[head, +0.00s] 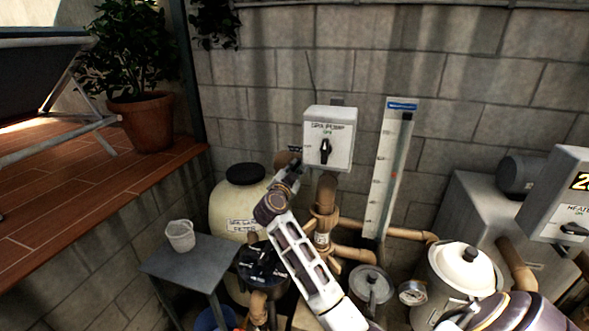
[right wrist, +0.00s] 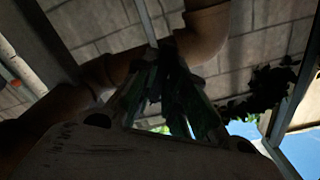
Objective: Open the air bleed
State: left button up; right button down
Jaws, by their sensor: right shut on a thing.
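My right gripper (head: 292,170) reaches up and to the left of the spa pump switch box, next to the brown pipework. Its dark fingers also show in the right wrist view (right wrist: 172,90), close together below a thick brown pipe (right wrist: 205,32). It is shut on a small part, which I take to be the air bleed; the fingers and shadow hide it, so its turn position cannot be told. The cream spa sand filter (head: 235,208) with its black cap stands just left of the gripper. My left gripper is not in view.
The spa pump box (head: 328,140) hangs on the block wall close to the gripper. A tall white gauge board (head: 388,170) stands to its right. A small grey table (head: 190,265) carries a white cup (head: 180,236). Pipes and a lidded pot (head: 462,272) crowd the lower right.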

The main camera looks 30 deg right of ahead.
jog(key=n, duration=0.4)
jog(key=shift+f, duration=0.1)
jog(key=shift+n, duration=1.7)
jog(key=c, duration=1.4)
grip_release()
jog(key=shift+o, duration=0.2)
